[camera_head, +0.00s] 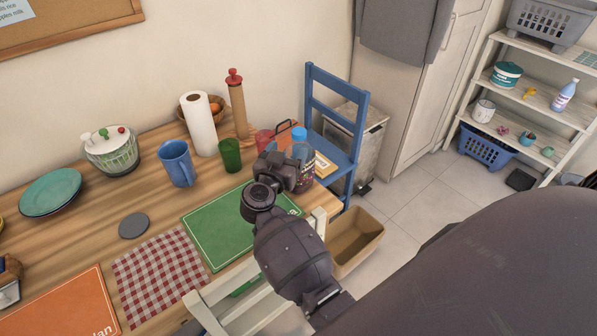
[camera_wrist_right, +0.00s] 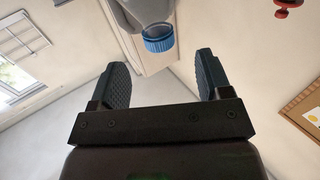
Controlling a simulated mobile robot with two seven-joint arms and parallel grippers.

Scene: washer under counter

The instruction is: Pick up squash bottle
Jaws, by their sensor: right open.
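The squash bottle (camera_head: 303,154) stands at the right end of the wooden table in the head view. It has a blue cap and a clear grey body, and a dark label shows low on it. My right gripper (camera_head: 287,168) is in front of it and hides part of its left side. In the right wrist view the bottle (camera_wrist_right: 149,14) shows at the top, its blue cap lined up with the gap of my open right gripper (camera_wrist_right: 162,66). The jaws hold nothing. My left gripper is not in view.
A red cup (camera_head: 264,139), a green cup (camera_head: 230,155), a blue jug (camera_head: 178,163) and a paper towel roll (camera_head: 199,124) stand left of the bottle. A blue chair (camera_head: 336,130) is close behind it. A green mat (camera_head: 225,235) lies below my right arm.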

